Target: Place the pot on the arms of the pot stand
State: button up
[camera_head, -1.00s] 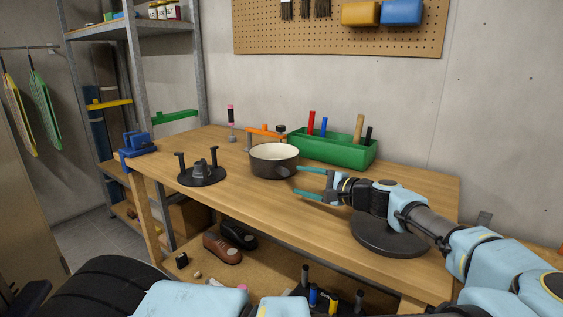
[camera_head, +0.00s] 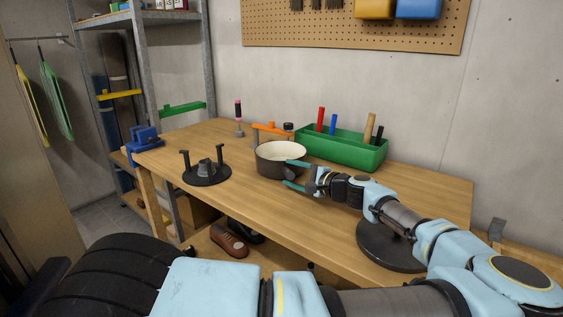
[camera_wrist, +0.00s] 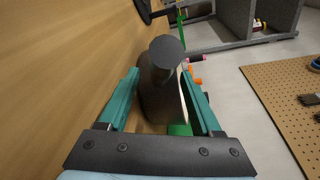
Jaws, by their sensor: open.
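The dark pot (camera_head: 270,166) with a pale inside sits upright on the wooden workbench, in front of the green tool tray. The black pot stand (camera_head: 206,174), a round base with short upright arms, stands on the bench to the left of the pot. My gripper (camera_head: 293,174) is open at the right side of the pot. In the wrist view, the pot's dark round-ended handle (camera_wrist: 166,55) lies between the two teal fingers of my gripper (camera_wrist: 160,95). I see no firm closure on the handle. The pot's far side is partly hidden there.
The green tray (camera_head: 345,150) with upright tools stands behind the pot. An orange clamp-like tool (camera_head: 268,128) and a screwdriver (camera_head: 238,118) stand at the back. A blue vise (camera_head: 143,139) is at the left end. A dark round disc (camera_head: 385,248) lies near the right front. Bench between stand and pot is bare.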

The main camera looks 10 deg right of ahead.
aim_at(283, 164)
jog(key=shift+x, duration=1.25)
grip_shut()
dwell(0.4)
jog(key=shift+r, duration=0.15)
